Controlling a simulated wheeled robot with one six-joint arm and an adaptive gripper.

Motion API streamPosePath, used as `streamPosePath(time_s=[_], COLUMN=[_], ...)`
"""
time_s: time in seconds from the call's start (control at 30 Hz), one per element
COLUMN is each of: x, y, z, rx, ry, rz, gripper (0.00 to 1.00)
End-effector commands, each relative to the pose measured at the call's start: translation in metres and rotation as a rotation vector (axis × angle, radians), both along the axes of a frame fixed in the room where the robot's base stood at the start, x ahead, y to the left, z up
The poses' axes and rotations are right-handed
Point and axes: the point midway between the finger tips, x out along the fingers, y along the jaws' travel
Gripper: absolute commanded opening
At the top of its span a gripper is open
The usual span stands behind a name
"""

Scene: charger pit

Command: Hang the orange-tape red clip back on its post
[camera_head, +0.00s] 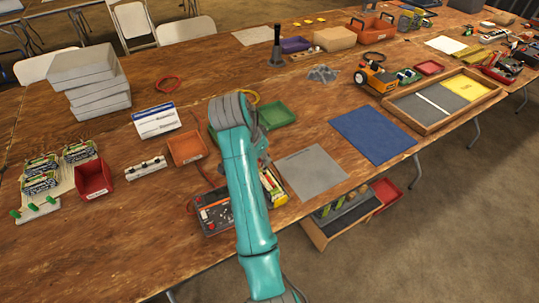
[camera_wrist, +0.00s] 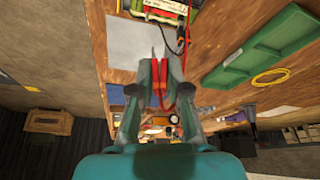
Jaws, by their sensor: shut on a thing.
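In the wrist view, my gripper (camera_wrist: 160,84) is shut on a red clip (camera_wrist: 158,92), which shows as red strips between the fingers with a dark pointed tip. I cannot make out orange tape on it. A second small red and black piece (camera_wrist: 182,43) with a dark cable shows beyond the tip. In the head view my teal arm covers most of the gripper, and the held clip is hidden. I cannot tell which part is the clip's post.
A grey mat (camera_head: 311,173) and a blue mat (camera_head: 372,136) lie right of my arm. Green trays (camera_head: 275,115) stand behind it. An orange bin (camera_head: 187,148) and a red bin (camera_head: 93,178) stand to the left. The table's front edge is close.

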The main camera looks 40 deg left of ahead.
Motion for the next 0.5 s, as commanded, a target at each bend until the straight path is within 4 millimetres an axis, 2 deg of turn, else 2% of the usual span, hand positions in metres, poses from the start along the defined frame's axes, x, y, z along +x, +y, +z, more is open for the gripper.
streamPosePath(time_s=[0.5], x=[-0.035], y=[0.027], z=[0.0], rx=[0.0], ry=[0.0], rz=[0.434], gripper=[0.0])
